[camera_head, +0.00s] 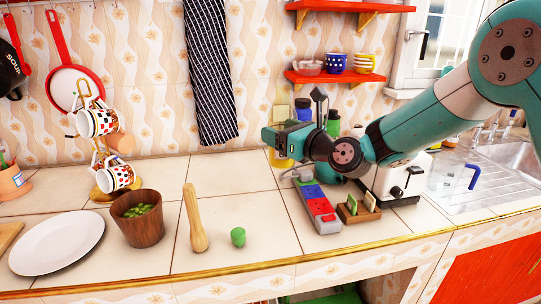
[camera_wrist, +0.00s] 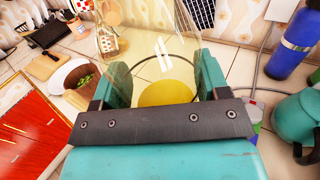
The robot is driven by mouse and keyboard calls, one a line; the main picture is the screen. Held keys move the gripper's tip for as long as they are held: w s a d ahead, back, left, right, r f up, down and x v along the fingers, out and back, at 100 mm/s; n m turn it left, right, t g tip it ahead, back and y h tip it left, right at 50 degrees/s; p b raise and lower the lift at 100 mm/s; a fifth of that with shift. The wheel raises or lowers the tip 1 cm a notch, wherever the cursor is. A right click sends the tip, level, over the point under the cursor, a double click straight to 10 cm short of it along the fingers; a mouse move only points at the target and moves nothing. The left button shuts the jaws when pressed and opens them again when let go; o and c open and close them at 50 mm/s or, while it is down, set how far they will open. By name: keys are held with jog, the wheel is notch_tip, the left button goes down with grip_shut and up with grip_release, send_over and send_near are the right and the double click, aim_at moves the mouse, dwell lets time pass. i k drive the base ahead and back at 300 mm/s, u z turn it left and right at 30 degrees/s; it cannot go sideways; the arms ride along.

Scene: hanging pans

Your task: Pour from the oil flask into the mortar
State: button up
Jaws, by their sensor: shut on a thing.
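The oil flask (camera_wrist: 168,94) is clear glass with yellow oil low in it. In the wrist view it stands between the two teal fingers of my gripper (camera_wrist: 163,82), which is shut on it. In the head view my gripper (camera_head: 280,143) is above the back of the counter, and the flask shows only faintly there, seeming about upright. The mortar (camera_head: 137,230) is a brown wooden bowl with green bits inside, well left of my gripper and closer to the front edge. It also shows at the left of the wrist view (camera_wrist: 93,90).
A wooden pestle (camera_head: 194,222) and a green stopper (camera_head: 238,237) stand right of the mortar. A white plate (camera_head: 57,243) lies left of it, and a mug rack (camera_head: 105,178) behind. A red-and-blue box (camera_head: 318,207) and a toaster (camera_head: 400,183) are at the right.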

aim_at(142, 220)
jog(key=k, duration=0.45)
jog(key=z, duration=0.3)
jog(key=i, duration=1.1)
jog(key=u, duration=2.05)
